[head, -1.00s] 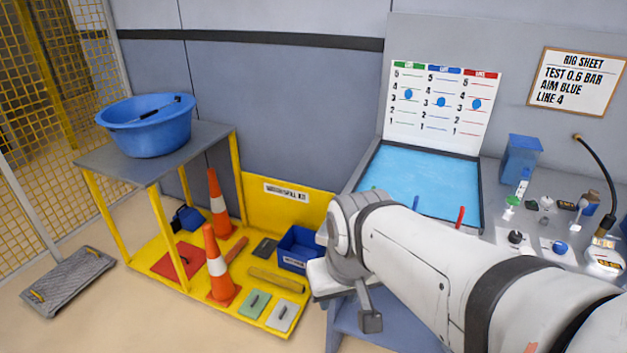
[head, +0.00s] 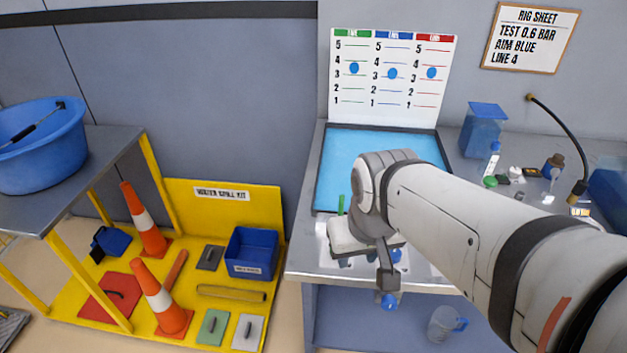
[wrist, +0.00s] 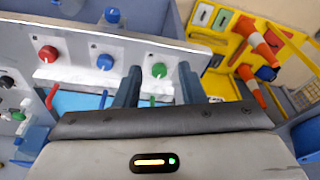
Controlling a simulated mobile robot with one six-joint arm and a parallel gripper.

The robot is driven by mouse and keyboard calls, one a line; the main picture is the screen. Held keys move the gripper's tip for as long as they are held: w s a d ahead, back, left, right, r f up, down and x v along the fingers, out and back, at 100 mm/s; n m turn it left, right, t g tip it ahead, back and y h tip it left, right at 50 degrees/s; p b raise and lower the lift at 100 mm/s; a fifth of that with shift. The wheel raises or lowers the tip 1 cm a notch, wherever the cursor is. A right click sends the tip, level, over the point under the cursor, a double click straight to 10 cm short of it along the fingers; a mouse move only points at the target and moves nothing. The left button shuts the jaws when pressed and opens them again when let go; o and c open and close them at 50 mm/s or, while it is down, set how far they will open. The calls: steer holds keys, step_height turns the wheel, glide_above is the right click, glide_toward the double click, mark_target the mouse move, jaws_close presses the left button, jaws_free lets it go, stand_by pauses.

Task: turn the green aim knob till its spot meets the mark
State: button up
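The green aim knob (wrist: 159,70) is in the wrist view on a pale panel, between and just beyond my fingertips. My gripper (wrist: 158,78) is open, one finger on each side of the knob's place in the picture; I cannot tell whether either finger touches it. In the head view my gripper (head: 357,260) is low over the bench's front edge, and my arm hides the green knob there.
A blue knob (wrist: 105,62) and a red knob (wrist: 48,54) sit beside the green one. A blue pool (head: 340,165) lies behind, under a scale board (head: 392,110). The rig sheet (head: 530,40) reads "TEST 0.6 BAR, AIM BLUE, LINE 4". A yellow spill tray (head: 222,235) stands left.

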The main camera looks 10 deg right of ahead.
steer(key=shift+o, duration=0.2)
steer(key=shift+s, duration=0.1)
steer(key=shift+o, duration=0.8)
steer(key=shift+w, duration=0.2)
steer(key=shift+o, duration=1.2)
steer(key=w+d+f+n+g, duration=0.1)
steer(key=w+f, duration=0.1)
steer(key=w, duration=0.4)
steer(key=shift+w+d, duration=0.2)
steer(key=shift+w, duration=0.2)
steer(key=w+f, duration=0.1)
steer(key=w, duration=0.1)
steer(key=w+f+n+g, duration=0.1)
steer(key=w+f, duration=0.1)
steer(key=w+f+n, duration=0.1)
steer(key=w+f, duration=0.1)
steer(key=w, duration=0.1)
steer(key=shift+a+f+g, duration=0.1)
steer(key=shift+a+g, duration=0.05)
steer(key=shift+g, duration=0.25)
step_height(320, 180, down, 8)
steer(key=shift+w+p, duration=0.1)
steer(key=shift+p, duration=0.2)
steer(key=shift+c, duration=0.6)
